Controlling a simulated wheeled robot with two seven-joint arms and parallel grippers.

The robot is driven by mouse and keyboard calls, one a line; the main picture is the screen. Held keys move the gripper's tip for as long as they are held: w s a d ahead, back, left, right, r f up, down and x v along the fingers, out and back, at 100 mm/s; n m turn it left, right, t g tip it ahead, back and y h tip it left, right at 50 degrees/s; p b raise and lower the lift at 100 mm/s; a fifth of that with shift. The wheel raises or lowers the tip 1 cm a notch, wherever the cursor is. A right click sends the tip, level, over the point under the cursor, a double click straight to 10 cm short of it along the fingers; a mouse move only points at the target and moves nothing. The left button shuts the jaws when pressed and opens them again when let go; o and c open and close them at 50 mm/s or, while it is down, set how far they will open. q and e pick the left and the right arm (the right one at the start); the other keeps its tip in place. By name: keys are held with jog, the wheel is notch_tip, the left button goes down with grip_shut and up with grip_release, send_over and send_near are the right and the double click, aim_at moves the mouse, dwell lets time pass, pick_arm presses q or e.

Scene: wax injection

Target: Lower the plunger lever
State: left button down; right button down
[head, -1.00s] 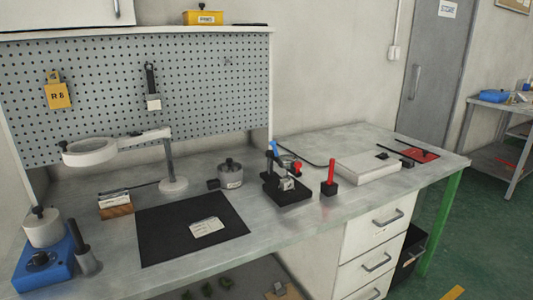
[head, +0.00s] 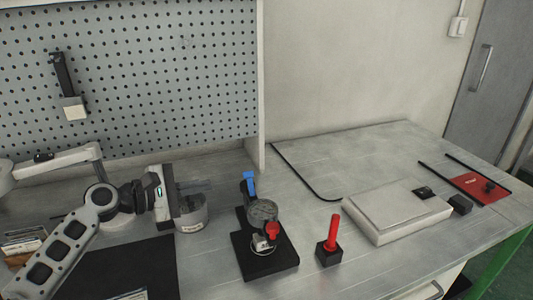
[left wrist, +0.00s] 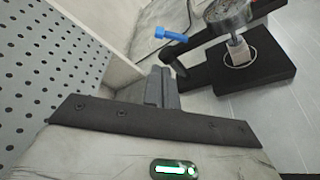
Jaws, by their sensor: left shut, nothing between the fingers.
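The wax press stands on the bench, with a black base (head: 265,260), a round metal body (head: 263,212) and a red knob (head: 272,230). The blue-ended plunger lever (head: 249,180) sticks up at its back. In the left wrist view the blue lever end (left wrist: 170,35) shows beyond the fingertips, and the black base (left wrist: 270,72) is to the upper right. My left gripper (head: 207,186) is shut and empty, left of the press and apart from the lever. Its closed fingers also show in the left wrist view (left wrist: 162,86). My right gripper is out of view.
A grey pot (head: 192,214) stands just behind and below my left gripper. A red post on a black block (head: 328,252) is right of the press, and a pale flat box (head: 395,213) lies farther right. The pegboard (head: 170,80) rises behind the bench.

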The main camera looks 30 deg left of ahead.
aim_at(250, 183)
pick_arm(q)
jog(key=p+x, duration=0.1)
jog(key=x, duration=0.8)
jog(key=shift+w+d+r, duration=0.2)
jog(key=shift+w+r, duration=0.1)
jog(key=shift+w, duration=0.05)
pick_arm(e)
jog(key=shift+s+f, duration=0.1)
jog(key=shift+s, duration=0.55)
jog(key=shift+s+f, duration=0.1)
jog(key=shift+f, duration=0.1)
